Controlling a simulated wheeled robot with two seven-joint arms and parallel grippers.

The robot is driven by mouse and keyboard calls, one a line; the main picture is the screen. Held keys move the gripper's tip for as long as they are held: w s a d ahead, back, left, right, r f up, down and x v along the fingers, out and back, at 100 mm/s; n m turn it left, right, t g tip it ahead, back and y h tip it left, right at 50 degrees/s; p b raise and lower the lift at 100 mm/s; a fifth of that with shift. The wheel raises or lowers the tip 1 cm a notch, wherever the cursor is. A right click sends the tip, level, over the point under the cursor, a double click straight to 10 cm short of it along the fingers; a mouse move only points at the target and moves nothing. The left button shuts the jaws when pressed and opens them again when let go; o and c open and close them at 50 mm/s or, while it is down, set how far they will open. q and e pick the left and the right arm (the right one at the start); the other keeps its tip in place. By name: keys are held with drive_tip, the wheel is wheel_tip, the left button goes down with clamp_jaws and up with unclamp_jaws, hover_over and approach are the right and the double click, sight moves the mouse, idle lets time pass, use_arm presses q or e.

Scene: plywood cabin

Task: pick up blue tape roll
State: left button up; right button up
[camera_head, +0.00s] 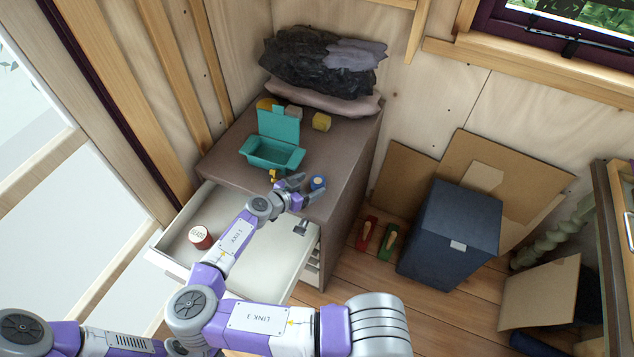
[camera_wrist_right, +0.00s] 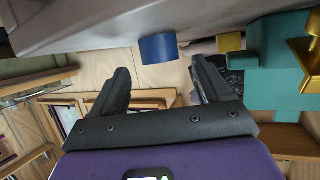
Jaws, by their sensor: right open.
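The blue tape roll (camera_head: 317,183) sits on the brown cabinet top, near its front right edge. My right gripper (camera_head: 303,190) is at that edge, beside the roll, with its fingers apart. In the right wrist view, which looks upside down, the roll (camera_wrist_right: 158,49) lies just beyond the open fingertips, between their lines. The space between the fingers (camera_wrist_right: 160,77) is empty. No contact with the roll is visible. My left gripper is outside both views.
The cabinet (camera_head: 226,160) also holds an open teal box (camera_head: 270,157), a yellow block (camera_head: 321,121) and dark bags (camera_head: 315,65). A dark blue box (camera_head: 452,235) stands on the floor at right.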

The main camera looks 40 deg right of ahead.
sight(316, 182)
drive_tip(key=x, duration=0.3)
drive_tip(key=shift+d+f, duration=0.15)
drive_tip(key=shift+d, duration=0.05)
drive_tip(key=shift+w, duration=0.1)
drive_tip(key=shift+c, duration=0.2)
